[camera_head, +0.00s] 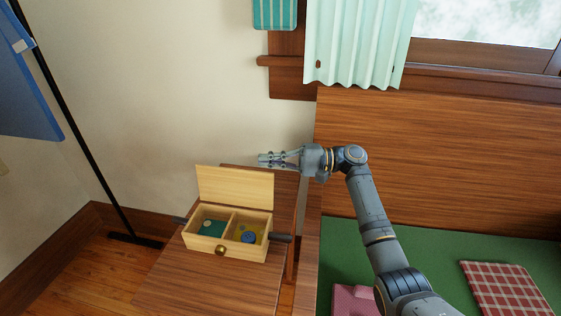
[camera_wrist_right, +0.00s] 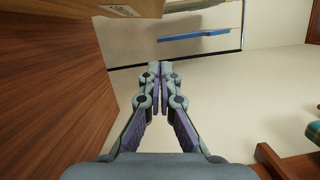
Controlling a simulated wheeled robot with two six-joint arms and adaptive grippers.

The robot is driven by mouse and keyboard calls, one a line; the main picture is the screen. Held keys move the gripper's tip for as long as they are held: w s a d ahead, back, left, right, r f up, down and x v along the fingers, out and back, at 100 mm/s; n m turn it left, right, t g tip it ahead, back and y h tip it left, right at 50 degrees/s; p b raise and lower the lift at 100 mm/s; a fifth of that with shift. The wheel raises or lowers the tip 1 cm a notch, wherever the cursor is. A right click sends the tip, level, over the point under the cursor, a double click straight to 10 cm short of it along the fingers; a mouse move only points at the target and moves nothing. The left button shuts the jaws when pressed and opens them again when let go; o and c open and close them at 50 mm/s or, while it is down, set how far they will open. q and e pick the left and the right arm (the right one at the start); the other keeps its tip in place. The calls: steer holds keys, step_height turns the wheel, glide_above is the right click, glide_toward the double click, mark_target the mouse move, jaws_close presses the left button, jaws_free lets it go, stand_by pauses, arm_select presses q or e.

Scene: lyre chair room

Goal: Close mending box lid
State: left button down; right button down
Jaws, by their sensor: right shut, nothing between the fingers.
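The mending box (camera_head: 233,236) is a light wooden box on a small brown table, with its lid (camera_head: 235,186) standing upright, open, at the back. Its inside has two compartments, with a green item (camera_head: 211,228) in the left one and a blue round item (camera_head: 249,237) in the right one. A round knob (camera_head: 220,250) is on its front and a dark handle shows at each side. My right gripper (camera_head: 262,158) is shut and empty, above and behind the lid's right end, apart from it. It also shows in the right wrist view (camera_wrist_right: 160,66). My left gripper is not in view.
The box's table (camera_head: 200,290) has bare top in front. To the right are a wooden panel (camera_head: 450,150) and a green surface (camera_head: 350,240) with a checked cushion (camera_head: 503,288). A teal curtain (camera_head: 360,40) hangs above. A dark pole (camera_head: 75,140) stands at left.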

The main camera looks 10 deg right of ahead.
mark_target(235, 187)
steer(key=s+a, duration=0.3)
steer(key=a, duration=0.2)
steer(key=shift+a+r+b, duration=0.25)
steer(key=shift+r+b, duration=0.05)
steer(key=shift+r, duration=0.15)
steer(key=shift+d, duration=0.1)
